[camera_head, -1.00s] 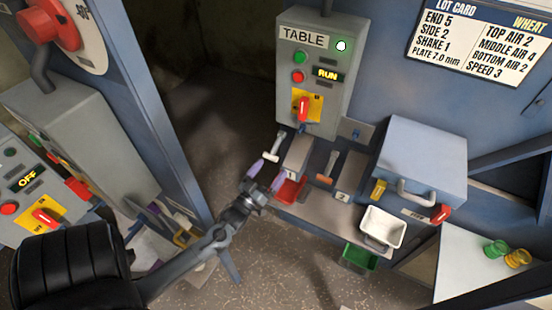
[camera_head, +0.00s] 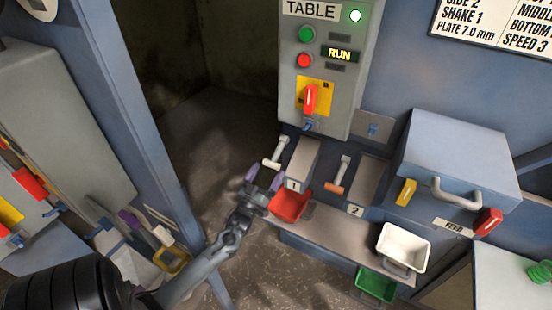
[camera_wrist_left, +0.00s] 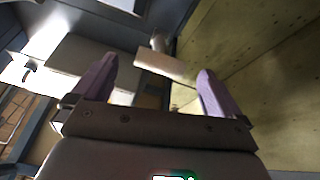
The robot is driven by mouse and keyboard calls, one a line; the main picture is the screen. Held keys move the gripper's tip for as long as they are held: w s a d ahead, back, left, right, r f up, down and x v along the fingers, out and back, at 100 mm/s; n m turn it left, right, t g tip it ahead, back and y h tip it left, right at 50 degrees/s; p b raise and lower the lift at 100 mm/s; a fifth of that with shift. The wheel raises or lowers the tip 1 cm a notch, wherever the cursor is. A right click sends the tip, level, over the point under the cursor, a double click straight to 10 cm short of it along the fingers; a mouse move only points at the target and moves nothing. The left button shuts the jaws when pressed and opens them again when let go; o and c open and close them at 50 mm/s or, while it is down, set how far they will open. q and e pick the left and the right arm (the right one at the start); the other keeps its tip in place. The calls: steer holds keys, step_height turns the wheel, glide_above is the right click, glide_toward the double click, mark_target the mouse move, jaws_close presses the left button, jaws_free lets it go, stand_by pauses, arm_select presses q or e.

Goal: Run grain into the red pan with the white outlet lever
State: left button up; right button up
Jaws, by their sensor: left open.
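The white outlet lever (camera_head: 271,164) hangs by chute 1, its white handle toward me. In the left wrist view the white handle (camera_wrist_left: 165,66) shows ahead, between the two purple fingertips. My left gripper (camera_head: 264,179) is open and empty just below and in front of the lever, with no clear contact. The red pan (camera_head: 290,205) sits under the chute marked 1, right beside the gripper, which hides part of its left side. I cannot make out grain in it. My right gripper is not in view.
An orange-handled lever (camera_head: 335,189) stands by chute 2, right of chute 1. A white pan (camera_head: 404,247) and a green pan (camera_head: 375,284) are further right. The TABLE panel (camera_head: 322,70) above reads RUN with a green light. A blue post (camera_head: 165,120) stands left of the gripper.

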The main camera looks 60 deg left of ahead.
mark_target(273, 161)
arm_select(q)
steer(key=x, duration=0.7)
steer(key=shift+w+a+r+b, duration=0.15)
steer(key=shift+w+b, duration=0.1)
steer(key=shift+b, duration=0.15)
